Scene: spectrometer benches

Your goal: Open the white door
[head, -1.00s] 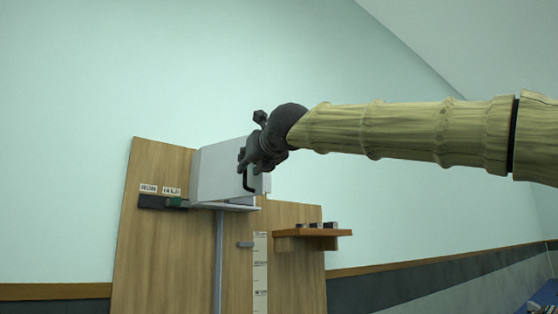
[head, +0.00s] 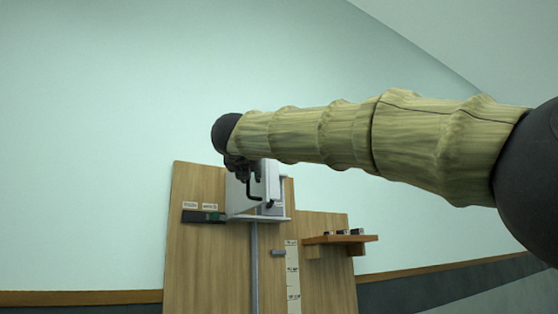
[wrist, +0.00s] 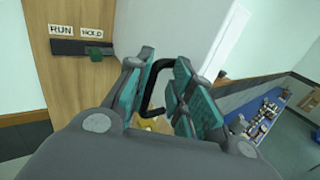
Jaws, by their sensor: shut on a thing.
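The white door (head: 237,194) is part of a white box mounted high on the wooden board. It appears to stand out at an angle, with a grey space (head: 272,209) showing to its right. Its black bar handle (head: 251,189) also shows in the wrist view (wrist: 147,100), where the white panel (wrist: 185,35) fills the top middle. My gripper (head: 246,168) is at the door's upper edge. In the wrist view its teal-padded fingers (wrist: 163,70) are shut on the handle. The arm hides part of the box's top.
A dark slider strip (head: 203,216) with a green part sits left of the box under RUN and HOLD labels. A small wooden shelf (head: 340,239) with small dark items juts out at right. A grey vertical rail (head: 254,265) runs below the box.

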